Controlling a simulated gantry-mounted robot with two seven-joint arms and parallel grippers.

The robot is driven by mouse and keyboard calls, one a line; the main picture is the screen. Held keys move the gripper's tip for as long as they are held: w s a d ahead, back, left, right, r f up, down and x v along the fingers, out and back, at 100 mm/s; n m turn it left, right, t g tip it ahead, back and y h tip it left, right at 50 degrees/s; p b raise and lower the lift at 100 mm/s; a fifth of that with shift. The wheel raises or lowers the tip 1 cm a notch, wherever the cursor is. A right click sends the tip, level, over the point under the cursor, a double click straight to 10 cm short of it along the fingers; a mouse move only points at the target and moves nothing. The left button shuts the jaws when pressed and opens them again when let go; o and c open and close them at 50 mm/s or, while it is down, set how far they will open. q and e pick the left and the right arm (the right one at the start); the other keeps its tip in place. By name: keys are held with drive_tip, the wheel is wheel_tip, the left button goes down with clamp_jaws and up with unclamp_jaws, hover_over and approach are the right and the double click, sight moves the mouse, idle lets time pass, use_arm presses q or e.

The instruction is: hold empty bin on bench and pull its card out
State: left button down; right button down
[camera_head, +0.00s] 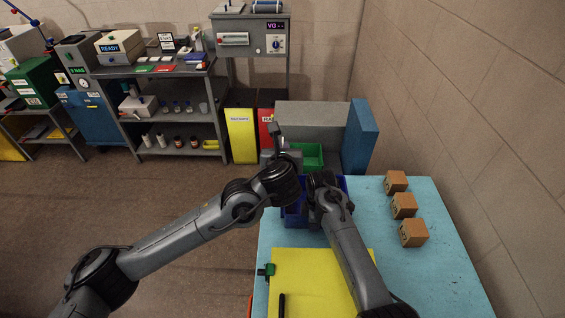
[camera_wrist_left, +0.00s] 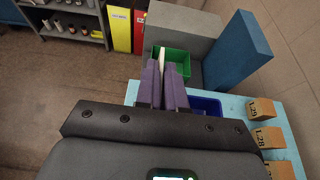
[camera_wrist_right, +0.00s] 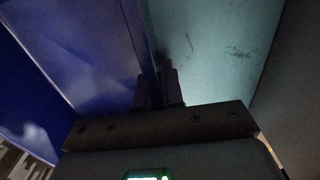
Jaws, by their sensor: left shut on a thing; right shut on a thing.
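The blue bin (camera_head: 293,216) is on the light blue bench (camera_head: 420,280), partly hidden behind my arms. My right gripper (camera_wrist_right: 160,85) is shut on one of the bin's walls; the wall of the bin (camera_wrist_right: 95,45) runs up between its fingers in the right wrist view. The visible inside of the bin looks empty. My left gripper (camera_head: 281,143) is above and beyond the bin. In the left wrist view it is shut on a thin white card (camera_wrist_left: 162,61), which sticks out past the fingertips. The bin (camera_wrist_left: 206,106) shows to the right of those fingers, and the card looks apart from it.
A green bin (camera_head: 310,155) stands behind the bench, beside a blue panel (camera_head: 360,137). Three cardboard boxes (camera_head: 404,205) line the bench's right side. A yellow mat (camera_head: 315,265) covers the near bench, with a small green object (camera_head: 269,269) at its left edge.

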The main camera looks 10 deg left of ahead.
idle(0.3)
drive_tip(key=c, duration=1.2)
unclamp_jaws()
drive_tip(key=shift+r, duration=0.2)
